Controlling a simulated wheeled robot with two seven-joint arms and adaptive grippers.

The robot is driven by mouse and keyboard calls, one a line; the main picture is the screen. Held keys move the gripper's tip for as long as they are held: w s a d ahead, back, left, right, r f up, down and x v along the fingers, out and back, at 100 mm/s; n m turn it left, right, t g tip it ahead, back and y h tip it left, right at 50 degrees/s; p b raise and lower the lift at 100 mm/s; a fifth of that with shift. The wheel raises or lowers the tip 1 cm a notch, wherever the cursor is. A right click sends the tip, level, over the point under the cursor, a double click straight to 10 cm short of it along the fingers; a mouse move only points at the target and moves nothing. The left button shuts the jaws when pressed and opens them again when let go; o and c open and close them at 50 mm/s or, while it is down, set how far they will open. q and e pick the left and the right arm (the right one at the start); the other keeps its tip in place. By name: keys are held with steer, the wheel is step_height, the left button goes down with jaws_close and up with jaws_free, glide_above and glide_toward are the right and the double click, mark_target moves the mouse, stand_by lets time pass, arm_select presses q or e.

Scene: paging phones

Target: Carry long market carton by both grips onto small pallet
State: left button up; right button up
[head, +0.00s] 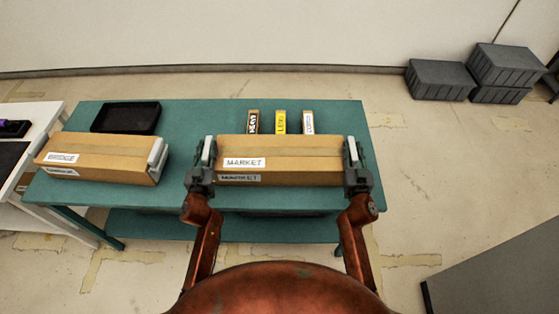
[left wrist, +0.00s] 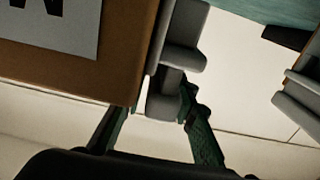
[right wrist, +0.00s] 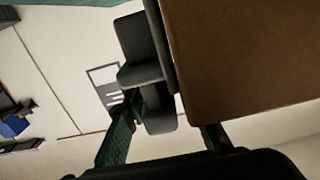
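The long market carton (head: 290,165) is brown with white MARKET labels and lies crosswise in front of me over the green table. It has a light grey grip at each end. My left gripper (head: 202,172) is shut on the left grip (head: 208,150); the left wrist view shows its fingers close around that grip, one partly behind the carton (left wrist: 120,70). My right gripper (head: 357,175) is shut on the right grip (head: 352,150), beside the carton's end (right wrist: 235,70). I cannot tell whether the carton touches the table. I cannot make out a small pallet.
A BRIDGE carton (head: 95,158) lies left on the green table (head: 190,118), near a black tray (head: 126,118). Several small labelled boxes (head: 280,122) stand behind the market carton. Grey crates (head: 440,80) are at the back right.

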arm_select(q)
jaws_close()
arm_select(e)
jaws_close()
arm_select(q)
steer(key=shift+r, duration=0.2)
arm_select(e)
steer(key=shift+r, duration=0.2)
